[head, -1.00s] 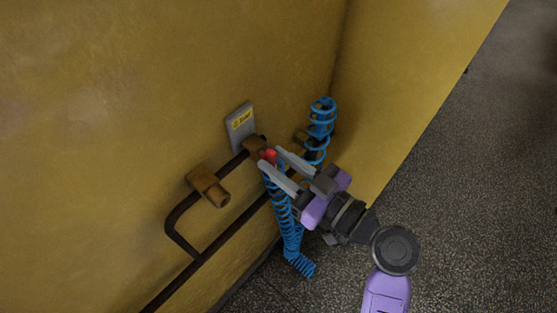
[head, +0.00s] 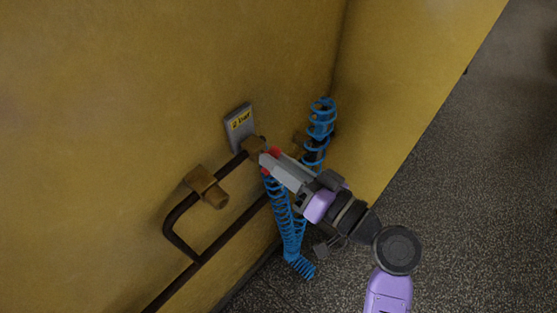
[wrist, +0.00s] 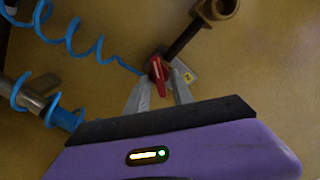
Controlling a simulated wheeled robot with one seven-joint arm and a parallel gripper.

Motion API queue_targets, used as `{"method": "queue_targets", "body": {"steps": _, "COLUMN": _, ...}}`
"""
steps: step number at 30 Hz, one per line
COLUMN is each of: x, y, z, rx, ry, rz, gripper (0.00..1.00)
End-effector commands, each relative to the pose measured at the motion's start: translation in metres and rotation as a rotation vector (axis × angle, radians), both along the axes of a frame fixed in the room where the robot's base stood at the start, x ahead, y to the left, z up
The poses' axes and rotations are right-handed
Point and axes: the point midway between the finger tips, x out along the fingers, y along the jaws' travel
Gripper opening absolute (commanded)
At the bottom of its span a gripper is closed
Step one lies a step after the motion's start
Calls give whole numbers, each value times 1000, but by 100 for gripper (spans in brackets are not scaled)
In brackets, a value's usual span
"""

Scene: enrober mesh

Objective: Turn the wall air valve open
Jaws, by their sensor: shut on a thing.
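The wall air valve is a brass body (head: 252,147) on a dark pipe against the yellow wall, with a red handle (head: 275,153). The red handle also shows in the wrist view (wrist: 157,70), between the fingertips. My gripper (head: 269,162) is shut on the red handle, and its fingers hide part of it in the head view. In the wrist view my gripper (wrist: 161,84) has one finger on each side of the handle. A blue coiled hose (head: 281,205) hangs just below the valve.
A grey plate with a yellow "2 bar" label (head: 240,120) is on the wall above the valve. A second brass fitting (head: 206,188) and dark pipes (head: 230,230) run to the left. Another blue coil (head: 320,120) stands near the wall corner at right.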

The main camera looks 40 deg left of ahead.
Motion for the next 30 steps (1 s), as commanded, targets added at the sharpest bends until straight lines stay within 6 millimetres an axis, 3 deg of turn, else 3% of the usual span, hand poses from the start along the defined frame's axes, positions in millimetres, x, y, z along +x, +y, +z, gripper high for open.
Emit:
{"method": "queue_targets", "body": {"steps": 18, "x": 3, "y": -1, "z": -1, "rx": 46, "ry": 581, "rz": -3, "gripper": 0}}
{"method": "queue_targets", "body": {"steps": 30, "x": 3, "y": -1, "z": -4, "rx": 67, "ry": 855, "rz": -4, "gripper": 0}}
